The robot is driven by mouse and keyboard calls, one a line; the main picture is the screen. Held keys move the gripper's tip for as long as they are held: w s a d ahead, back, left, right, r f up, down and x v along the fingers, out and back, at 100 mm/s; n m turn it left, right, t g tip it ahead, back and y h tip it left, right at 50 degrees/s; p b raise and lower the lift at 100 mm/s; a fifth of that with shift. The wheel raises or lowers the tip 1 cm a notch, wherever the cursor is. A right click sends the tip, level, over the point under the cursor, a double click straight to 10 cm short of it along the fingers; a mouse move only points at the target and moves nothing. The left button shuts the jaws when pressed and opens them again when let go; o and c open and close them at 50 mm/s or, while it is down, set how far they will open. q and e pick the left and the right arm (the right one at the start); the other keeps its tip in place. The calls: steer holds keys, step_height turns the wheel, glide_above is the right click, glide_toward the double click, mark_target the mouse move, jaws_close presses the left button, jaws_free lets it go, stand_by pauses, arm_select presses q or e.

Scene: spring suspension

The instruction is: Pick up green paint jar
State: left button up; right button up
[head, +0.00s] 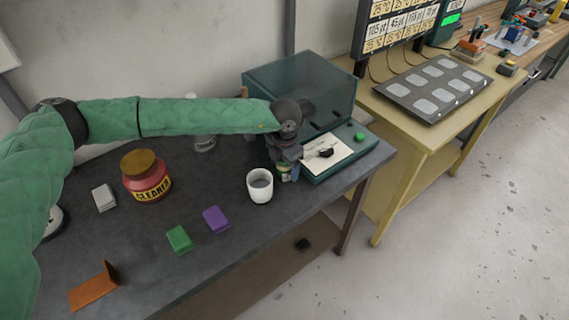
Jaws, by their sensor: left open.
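A small jar with a green band (283,169), which looks like the green paint jar, stands on the dark table against the front of the teal machine. It is mostly hidden by my left gripper (288,166). My green-sleeved left arm reaches across from the left, and its gripper points down over the jar. The gripper is open. Its fingers are small and dark here, and I cannot tell whether they touch the jar. My right gripper is out of view.
A white cup (260,186) stands just left of the gripper. The teal machine (302,90) is close behind and right. A cleaner jar (146,178), green block (180,239), purple block (216,219) and orange bracket (94,288) are on the table (140,235).

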arm_select(q)
steer(key=shift+f, duration=0.25)
steer(key=c, duration=1.2)
steer(key=shift+r, duration=0.2)
